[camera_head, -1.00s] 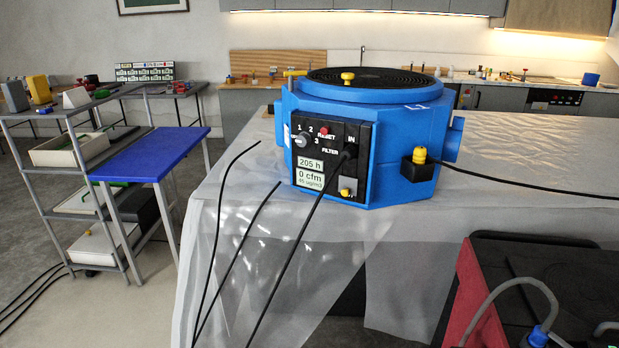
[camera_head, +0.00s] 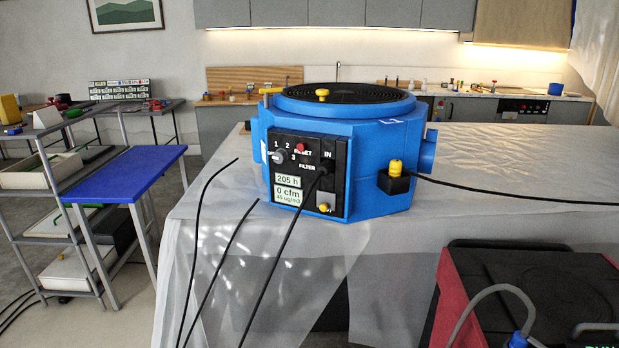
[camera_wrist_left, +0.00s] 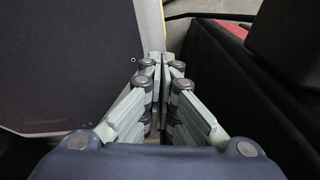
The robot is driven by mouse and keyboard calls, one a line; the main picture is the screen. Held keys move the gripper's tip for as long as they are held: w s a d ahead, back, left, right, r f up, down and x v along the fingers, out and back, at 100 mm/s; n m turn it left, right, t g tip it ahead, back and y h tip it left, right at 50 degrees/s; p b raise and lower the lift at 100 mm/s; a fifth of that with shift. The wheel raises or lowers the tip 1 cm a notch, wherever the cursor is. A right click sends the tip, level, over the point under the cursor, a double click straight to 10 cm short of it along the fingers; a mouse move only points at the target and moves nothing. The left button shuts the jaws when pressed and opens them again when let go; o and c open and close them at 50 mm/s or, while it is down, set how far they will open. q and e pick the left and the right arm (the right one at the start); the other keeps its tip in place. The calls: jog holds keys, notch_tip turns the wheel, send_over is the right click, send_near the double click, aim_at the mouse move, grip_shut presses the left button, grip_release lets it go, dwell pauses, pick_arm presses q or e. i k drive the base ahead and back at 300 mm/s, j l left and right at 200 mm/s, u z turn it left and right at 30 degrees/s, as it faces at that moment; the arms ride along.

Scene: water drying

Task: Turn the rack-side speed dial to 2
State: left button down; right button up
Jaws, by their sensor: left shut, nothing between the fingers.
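The blue air unit (camera_head: 375,150) stands on the sheet-covered table in the head view. Its black front panel (camera_head: 290,150) faces me and carries a grey speed dial (camera_head: 281,157) with the marks 1, 2 and 3 around it. The dial's exact pointer setting is too small to tell. A red reset button (camera_head: 300,148) sits right of the dial. Displays below read 205 h and 0 cfm. My left gripper (camera_wrist_left: 158,60) shows only in the left wrist view, shut and empty, away from the dial. My right gripper is not in view.
Black cables run in front of the panel, and another leaves the unit's yellow-capped side connector (camera_head: 396,167). A red and black machine (camera_head: 530,290) stands at the lower right. A blue-topped table (camera_head: 120,180) and a shelf rack (camera_head: 50,210) stand at left.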

aim_at(280, 156)
jog(key=k+j+u, duration=0.1)
jog(key=u, duration=0.9)
jog(key=j+u, duration=0.25)
jog(key=j, duration=0.1)
